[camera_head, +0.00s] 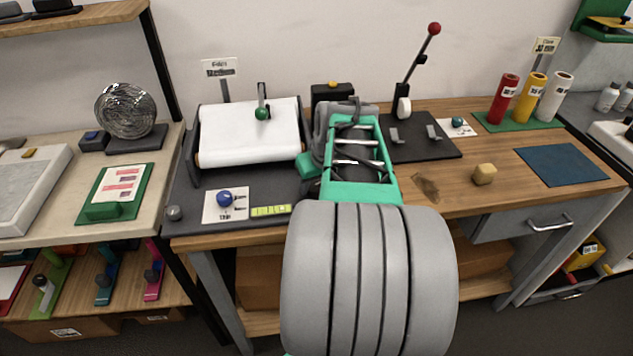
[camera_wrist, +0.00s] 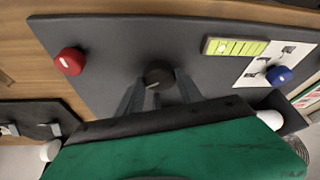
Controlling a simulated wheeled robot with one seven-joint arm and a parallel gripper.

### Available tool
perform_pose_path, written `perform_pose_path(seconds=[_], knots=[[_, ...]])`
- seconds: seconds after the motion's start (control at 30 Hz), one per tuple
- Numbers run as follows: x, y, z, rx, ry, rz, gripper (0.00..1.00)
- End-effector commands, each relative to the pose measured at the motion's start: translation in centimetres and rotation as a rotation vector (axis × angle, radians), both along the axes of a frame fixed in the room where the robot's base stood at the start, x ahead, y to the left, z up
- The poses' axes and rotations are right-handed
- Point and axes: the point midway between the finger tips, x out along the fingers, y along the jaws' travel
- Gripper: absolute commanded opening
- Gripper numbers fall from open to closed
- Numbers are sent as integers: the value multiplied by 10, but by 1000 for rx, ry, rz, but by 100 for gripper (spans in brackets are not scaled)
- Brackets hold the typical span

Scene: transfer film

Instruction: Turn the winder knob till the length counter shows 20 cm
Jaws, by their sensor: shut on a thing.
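A dark round knob (camera_wrist: 158,72), which I take to be the winder knob, sits on the dark machine base (camera_wrist: 120,45) in the wrist view. My gripper (camera_wrist: 157,96) is shut on it, with a finger on either side. In the head view my arm hides both the knob and the gripper. The length counter is the yellow-green display (camera_head: 271,210) at the front of the base. It also shows in the wrist view (camera_wrist: 235,47). Its figures are too small to read in either view.
A blue knob (camera_head: 224,198) on a white card stands left of the counter. A red knob (camera_wrist: 69,61) is on the base's other side. A white film roll (camera_head: 250,134) lies behind. A lever press (camera_head: 415,75), a tan block (camera_head: 484,174) and a blue mat (camera_head: 562,166) are to the right.

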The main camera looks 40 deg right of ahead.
Motion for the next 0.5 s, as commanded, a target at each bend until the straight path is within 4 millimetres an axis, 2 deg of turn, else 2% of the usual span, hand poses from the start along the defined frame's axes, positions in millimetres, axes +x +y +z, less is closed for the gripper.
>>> perform_pose_path(seconds=[0.13, 0.33, 0.5], knots=[[-1, -1, 0, 0, 1, 31, 2], [-1, -3, 0, 0, 1, 235, 2], [0, -2, 0, -1, 0, 264, 2]])
